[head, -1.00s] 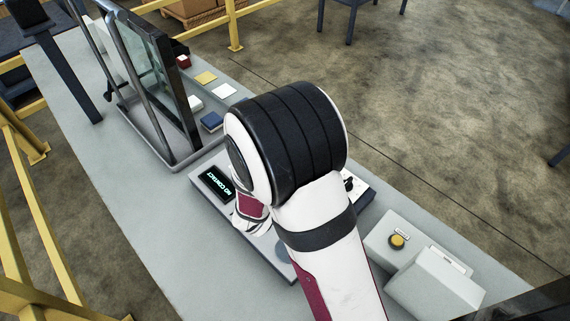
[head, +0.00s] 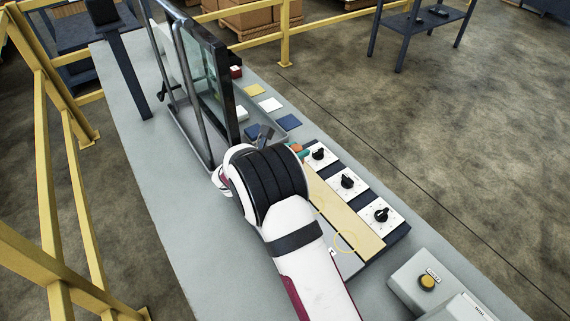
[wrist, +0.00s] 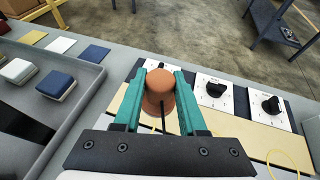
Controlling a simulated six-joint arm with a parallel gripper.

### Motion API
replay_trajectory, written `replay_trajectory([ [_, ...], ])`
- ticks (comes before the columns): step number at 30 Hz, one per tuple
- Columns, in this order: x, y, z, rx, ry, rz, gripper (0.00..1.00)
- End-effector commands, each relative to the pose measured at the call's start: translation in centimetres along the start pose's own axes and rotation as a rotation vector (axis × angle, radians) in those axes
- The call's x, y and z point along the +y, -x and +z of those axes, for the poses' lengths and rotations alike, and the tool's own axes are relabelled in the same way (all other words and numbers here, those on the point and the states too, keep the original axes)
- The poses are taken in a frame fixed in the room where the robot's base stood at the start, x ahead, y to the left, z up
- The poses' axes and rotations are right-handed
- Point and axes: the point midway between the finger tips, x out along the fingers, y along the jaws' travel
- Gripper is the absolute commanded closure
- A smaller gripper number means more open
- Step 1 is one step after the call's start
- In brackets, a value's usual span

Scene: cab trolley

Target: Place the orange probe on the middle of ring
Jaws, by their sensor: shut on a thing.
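The orange probe (wrist: 159,92) is held upright-looking between the teal fingers of my gripper (wrist: 163,76) in the wrist view. My gripper is shut on it; a dark cord or rod shows in front of it. In the head view only a small orange part of the probe (head: 297,147) shows past my arm, beside a teal finger. A thin yellow ring (head: 344,242) is marked near the front end of the pale wooden board, apart from the probe. Part of the ring (wrist: 287,163) shows at the lower right of the wrist view.
Several black knobs on white plates (head: 347,182) line the board's right side. A grey tray (wrist: 75,75) with blocks and an upright glass panel (head: 212,75) stand at the left. Coloured squares (head: 270,104) lie behind. A box with a yellow button (head: 427,281) sits at front right.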

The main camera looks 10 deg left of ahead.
Motion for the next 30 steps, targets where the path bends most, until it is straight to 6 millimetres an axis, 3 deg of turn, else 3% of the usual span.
replay_trajectory([
  [4,2.5,0.2,-1.8,-0.001,0.000,0.001,1.00],
  [12,2.9,-1.2,-5.7,0.000,0.000,-0.001,1.00],
  [22,2.9,-1.4,-6.0,-0.001,-0.001,0.000,1.00],
  [23,2.9,-1.4,-6.1,-0.001,-0.001,0.000,0.56],
  [27,2.9,-1.4,-6.0,-0.001,-0.001,0.000,0.31],
  [30,2.9,-1.4,-6.0,-0.001,-0.001,0.000,0.30],
])
